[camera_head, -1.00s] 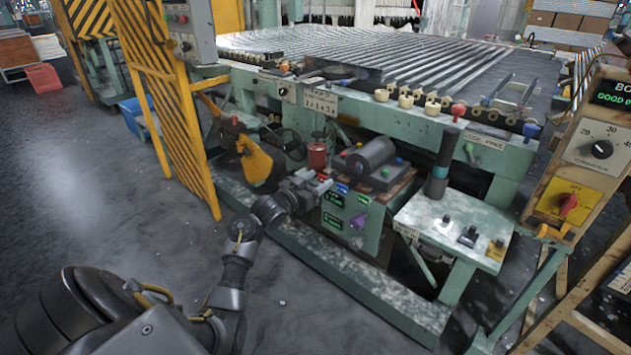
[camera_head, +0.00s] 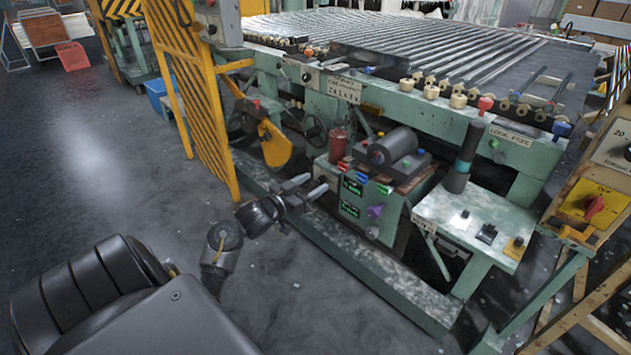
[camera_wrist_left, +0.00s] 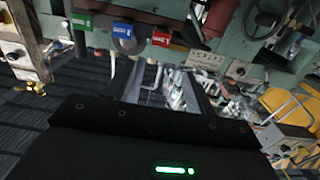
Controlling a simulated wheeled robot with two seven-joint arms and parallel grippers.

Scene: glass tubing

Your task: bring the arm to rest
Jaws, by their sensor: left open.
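My left gripper (camera_head: 312,187) is open in the head view, with nothing between its fingers. It is in front of the left side of the green control box (camera_head: 367,207), near the machine's lower frame. I cannot tell from this angle how wide the gap to the box is. In the left wrist view the gripper's dark body fills the lower part, and the box's blue button (camera_wrist_left: 122,31) and red button (camera_wrist_left: 161,38) show above it. My right gripper is in neither view.
A motor (camera_head: 391,150) sits on the control box. A small switch table (camera_head: 460,222) stands to its right. A yellow striped guard (camera_head: 193,90) rises behind my left arm. Bare floor (camera_head: 120,170) lies to the left. A wooden stand (camera_head: 590,235) is at the right.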

